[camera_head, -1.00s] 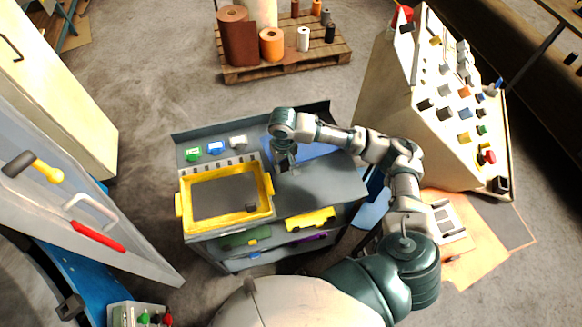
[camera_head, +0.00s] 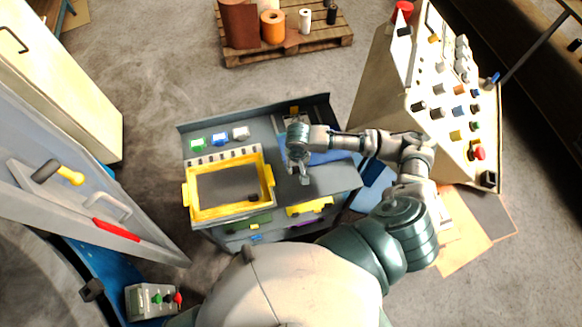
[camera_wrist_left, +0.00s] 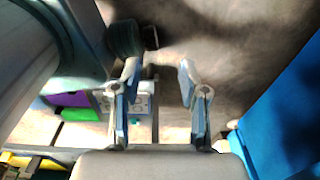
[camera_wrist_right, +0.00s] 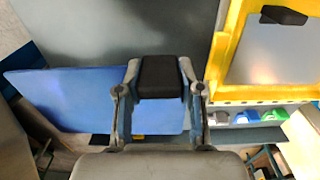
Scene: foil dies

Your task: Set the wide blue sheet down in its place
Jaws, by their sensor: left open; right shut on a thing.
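The wide blue sheet (camera_wrist_right: 60,95) is a flat panel with a black block (camera_wrist_right: 161,77) at its edge. In the head view the sheet (camera_head: 328,157) is over the back right of the grey cart (camera_head: 330,180), partly hidden by my right arm. My right gripper (camera_head: 304,178) is shut on the black block, and its fingers show either side of it in the right wrist view (camera_wrist_right: 160,92). I cannot tell whether the sheet touches the cart top. My left gripper (camera_wrist_left: 157,85) is open and empty, with floor beyond it; it is not seen in the head view.
A yellow frame (camera_head: 188,202) with a grey plate (camera_head: 225,184) fills the cart's left side. Green, blue and white small items (camera_head: 219,139) stand behind it. A control console (camera_head: 425,110) stands right. A grey cabinet door (camera_head: 85,195) is left. The cart's front right top is bare.

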